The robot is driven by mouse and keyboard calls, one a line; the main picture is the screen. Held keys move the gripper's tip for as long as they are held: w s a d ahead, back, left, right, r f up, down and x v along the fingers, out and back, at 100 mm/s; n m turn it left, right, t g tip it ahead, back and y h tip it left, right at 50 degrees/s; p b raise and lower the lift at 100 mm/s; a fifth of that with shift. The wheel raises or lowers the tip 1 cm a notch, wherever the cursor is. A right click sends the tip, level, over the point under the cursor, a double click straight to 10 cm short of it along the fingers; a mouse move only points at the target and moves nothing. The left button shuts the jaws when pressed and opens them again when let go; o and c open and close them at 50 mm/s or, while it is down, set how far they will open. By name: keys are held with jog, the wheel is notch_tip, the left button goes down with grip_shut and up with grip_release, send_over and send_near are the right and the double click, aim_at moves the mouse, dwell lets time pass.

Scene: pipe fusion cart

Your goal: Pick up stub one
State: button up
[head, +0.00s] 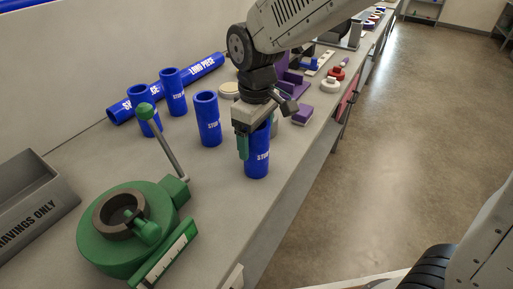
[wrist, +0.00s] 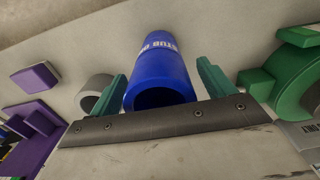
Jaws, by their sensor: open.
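A blue upright tube stub (head: 257,162) stands near the bench's front edge. Its label starts with STUB; the rest is hard to read. My gripper (head: 258,140) is over its top, with a green finger on the near left side. In the wrist view the same stub (wrist: 161,72) lies between the two green fingers of my gripper (wrist: 162,80), with a gap on each side. The gripper is open and not closed on the stub. The stub's upper rim is partly hidden by the gripper in the head view.
Three other blue stubs, one of them here (head: 207,119), stand to the left, before a lying blue long pipe (head: 207,66). A green round clamp tool (head: 100,249) with a lever is at front left, beside a grey shavings tray (head: 62,191). Purple blocks (head: 302,115) lie behind.

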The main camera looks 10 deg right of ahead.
jog(key=c, duration=1.2)
jog(key=shift+r, duration=0.15)
